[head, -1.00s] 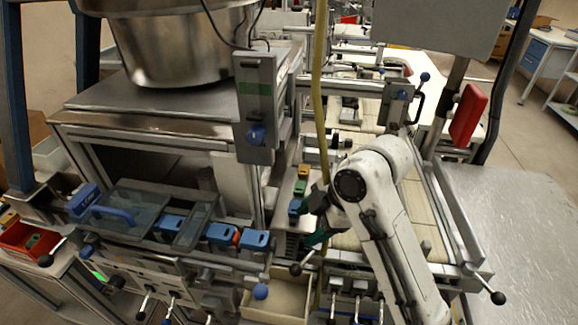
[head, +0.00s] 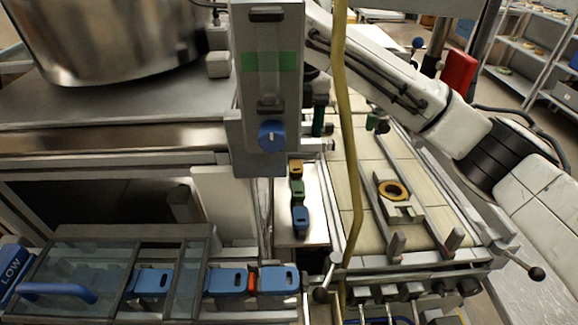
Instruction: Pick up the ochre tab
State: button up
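The ochre tab (head: 297,169) is a small block at the far end of a short row on a pale narrow plate. A green tab (head: 297,188) and then a blue tab (head: 300,217) sit nearer to me in the same row. My arm reaches in from the right, and part of it is hidden behind the grey control box. My gripper (head: 347,124) shows as two dark fingers with green parts, spread apart, beyond and to the right of the ochre tab. The yellow hose passes in front of the gap between them, and I see nothing held there.
The grey control box (head: 268,80) with a blue knob hangs just above the tab row. A yellow hose (head: 352,180) runs down to the right of it. Blue latches (head: 225,283) line the front.

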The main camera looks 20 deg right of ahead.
aim_at(296, 168)
jog(key=f, duration=1)
jog(key=shift+w+a, duration=0.15)
jog(key=shift+a, duration=0.05)
jog(key=shift+r, duration=0.1)
jog(key=c, duration=1.1)
jog(key=shift+r, duration=0.1)
